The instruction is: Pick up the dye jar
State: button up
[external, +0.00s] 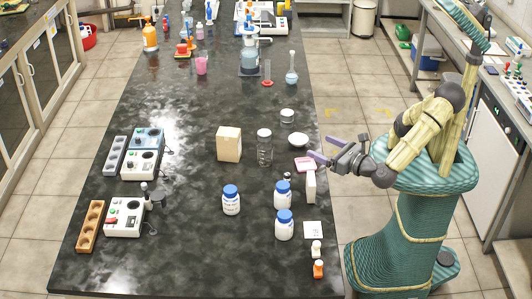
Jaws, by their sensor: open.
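My gripper (317,160) is open and reaches in from the right over the table's right edge. Its purple-grey fingers point left, close to a small pink item (304,163) and a white upright box (311,187); whether it touches either is too small to tell. No jar has a readable label, so I cannot tell which is the dye jar. A clear glass jar (265,150) stands upright left of the gripper. Three white jars with blue lids (231,200) (282,195) (284,225) stand nearer the front. A small lidded jar (287,116) stands further back. Nothing shows between the fingers.
A black table (185,235) fills the middle. A tan box (229,144) and white dish (298,140) stand near the glass jar. Instruments (125,216) stand at left. A flask (291,70) and a pink beaker (201,65) stand further back. An orange-based bottle (318,268) stands at front right.

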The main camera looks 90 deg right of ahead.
send_near(290, 197)
jog(key=v, duration=0.2)
jog(key=shift+s+a+f, duration=0.15)
jog(key=shift+s+f, duration=0.1)
jog(key=p+x, duration=0.1)
jog(key=x, duration=0.4)
jog(key=p+x, duration=0.1)
jog(key=x, duration=0.5)
jog(key=shift+w+r+p, duration=0.15)
jog(key=shift+r+p, duration=0.1)
jog(key=shift+p, duration=0.05)
jog(key=shift+w+d+f, duration=0.1)
jog(key=shift+w+d, duration=0.2)
jog(key=shift+w, duration=0.1)
jog(key=shift+p+x, duration=0.9)
jog(key=shift+x, duration=1.7)
jog(key=shift+a+f, duration=0.1)
jog(key=shift+f, duration=0.05)
